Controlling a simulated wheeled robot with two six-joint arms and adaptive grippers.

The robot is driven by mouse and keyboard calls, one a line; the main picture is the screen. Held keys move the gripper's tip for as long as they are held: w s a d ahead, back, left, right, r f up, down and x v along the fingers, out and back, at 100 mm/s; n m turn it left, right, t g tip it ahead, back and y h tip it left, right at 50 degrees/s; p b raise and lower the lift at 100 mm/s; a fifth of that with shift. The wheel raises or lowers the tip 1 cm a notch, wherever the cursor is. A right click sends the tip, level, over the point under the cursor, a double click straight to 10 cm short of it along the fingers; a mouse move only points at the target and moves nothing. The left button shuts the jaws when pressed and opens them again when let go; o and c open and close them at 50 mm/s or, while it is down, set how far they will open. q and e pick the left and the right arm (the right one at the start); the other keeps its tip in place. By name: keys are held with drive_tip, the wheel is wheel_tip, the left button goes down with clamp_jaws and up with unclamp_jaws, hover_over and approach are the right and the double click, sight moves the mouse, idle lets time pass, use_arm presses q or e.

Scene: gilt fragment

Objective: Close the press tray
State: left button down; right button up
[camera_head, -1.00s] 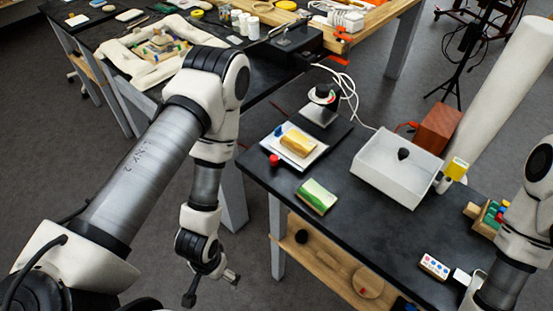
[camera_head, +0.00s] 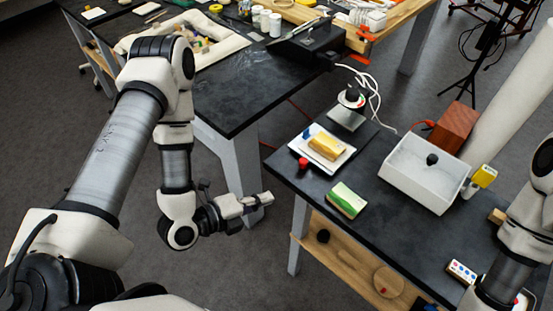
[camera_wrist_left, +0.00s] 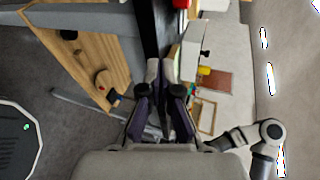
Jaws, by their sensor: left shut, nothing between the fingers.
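I cannot tell for certain which thing is the press tray. A white open-topped box (camera_head: 405,183) with a black knob (camera_head: 432,159) stands on the near black table. A small black-and-white device (camera_head: 352,97) with a silver plate in front stands at that table's far side. A white plate (camera_head: 306,157) holding a gold block (camera_head: 328,146) lies in front of it. My left gripper (camera_head: 262,200) is shut and empty, pointing right, left of the table's edge. Its fingers (camera_wrist_left: 165,72) also show in the left wrist view. My right gripper is out of view; only the arm shows.
A red knob (camera_head: 303,163) and a green-and-white block (camera_head: 346,200) lie near the table's left edge. A red-brown box (camera_head: 454,127) and a yellow-capped bottle (camera_head: 482,177) stand near the white box. A wooden shelf (camera_head: 340,259) runs below. Open floor lies left of the table.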

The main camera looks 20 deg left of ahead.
use_arm(q)
drive_tip(key=a+r+n+t, duration=0.1)
drive_tip(key=a+r, duration=0.1)
drive_tip(key=a, duration=0.3)
drive_tip(key=p, duration=0.3)
approach(300, 166)
drive_tip(key=shift+w+d+f+y, duration=0.15)
drive_tip(key=shift+w+d+f, duration=0.25)
drive_tip(key=shift+w, duration=0.2)
drive_tip(key=shift+w+d+f+y, duration=0.15)
drive_tip(key=shift+w+d+f, duration=0.2)
drive_tip(key=shift+w, duration=0.3)
drive_tip(key=w+d, duration=0.1)
drive_tip(key=w+d+p, duration=0.1)
drive_tip(key=w, duration=0.1)
drive_tip(key=shift+f, duration=0.1)
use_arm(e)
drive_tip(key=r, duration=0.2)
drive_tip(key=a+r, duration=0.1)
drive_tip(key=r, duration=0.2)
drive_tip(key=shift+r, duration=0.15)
